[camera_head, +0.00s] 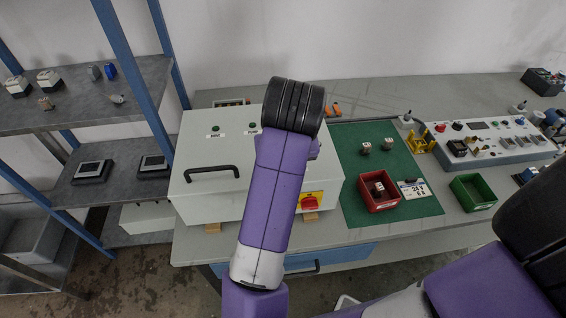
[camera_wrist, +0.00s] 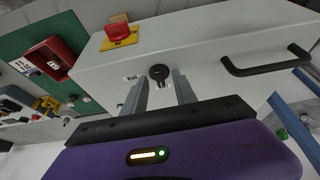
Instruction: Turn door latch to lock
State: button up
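The door latch (camera_wrist: 159,72) is a round black knob on the white cabinet (camera_wrist: 215,38), beside a small white label, in the wrist view. My gripper (camera_wrist: 160,79) points at it with its two grey fingers apart, one on each side of the knob. I cannot tell whether either finger touches it. In the head view the cabinet (camera_head: 195,190) stands on the bench, and my purple arm crosses in front of it, hiding the latch and my gripper fingers.
A black bar handle (camera_wrist: 266,64) and a red rotary switch on a yellow plate (camera_wrist: 119,32) flank the latch. Right of the cabinet are a green mat (camera_head: 355,150), a red bin (camera_head: 379,207), a green bin (camera_head: 491,205) and a control panel (camera_head: 480,127). Shelving (camera_head: 140,70) stands left.

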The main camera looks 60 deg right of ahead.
jog(key=p+v, duration=0.4)
jog(key=v, duration=0.4)
jog(key=shift+d+f, duration=0.1)
dwell(0.6)
